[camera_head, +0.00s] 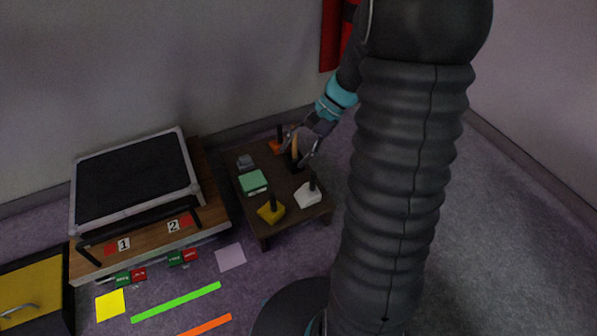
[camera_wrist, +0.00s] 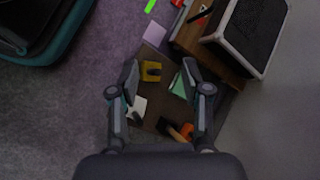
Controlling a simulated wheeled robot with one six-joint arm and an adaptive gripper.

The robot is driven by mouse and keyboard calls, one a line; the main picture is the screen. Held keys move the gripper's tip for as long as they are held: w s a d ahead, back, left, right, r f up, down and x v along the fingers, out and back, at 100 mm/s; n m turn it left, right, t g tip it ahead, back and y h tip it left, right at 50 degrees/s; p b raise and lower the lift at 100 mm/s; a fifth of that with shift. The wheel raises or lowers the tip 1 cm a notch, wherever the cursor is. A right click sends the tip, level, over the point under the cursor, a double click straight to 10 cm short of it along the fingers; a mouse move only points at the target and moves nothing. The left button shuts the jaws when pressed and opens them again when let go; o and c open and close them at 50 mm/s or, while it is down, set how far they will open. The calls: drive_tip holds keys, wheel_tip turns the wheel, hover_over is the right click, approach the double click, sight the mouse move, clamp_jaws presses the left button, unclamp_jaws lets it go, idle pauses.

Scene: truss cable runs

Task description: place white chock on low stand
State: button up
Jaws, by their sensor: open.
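The white chock (camera_head: 308,195), with a dark upright handle, sits on the dark brown low table (camera_head: 245,212) near its front right corner. In the wrist view the white chock (camera_wrist: 137,106) lies by my left finger, partly hidden behind it. My gripper (camera_head: 303,147) is above the back right part of the table, apart from the chock. In the wrist view my gripper (camera_wrist: 160,80) is open, with nothing held between its fingers. I cannot tell for sure which piece of furniture is the low stand; a wooden one (camera_head: 150,245) marked 1 and 2 stands left of the table.
The table also holds a yellow chock (camera_head: 271,210), a green block (camera_head: 253,181), a grey piece (camera_head: 245,162), an orange piece (camera_head: 275,146) and a tan upright piece (camera_head: 295,147). A black-topped frame (camera_head: 135,180) covers much of the wooden stand. Open floor lies right.

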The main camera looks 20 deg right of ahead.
drive_tip(key=s+a+r+n+t+h, duration=0.3)
drive_tip(key=s+r+n+h, duration=0.1)
drive_tip(key=s, duration=0.4)
drive_tip(key=s+a+r+n+t+h, duration=0.2)
drive_tip(key=s+a+r+n+h, duration=0.1)
drive_tip(key=s+r+n, duration=0.3)
wheel_tip(320, 180, up, 3)
drive_tip(key=s+a, duration=0.1)
drive_tip(key=s, duration=0.1)
drive_tip(key=shift+s+t+h, duration=0.4)
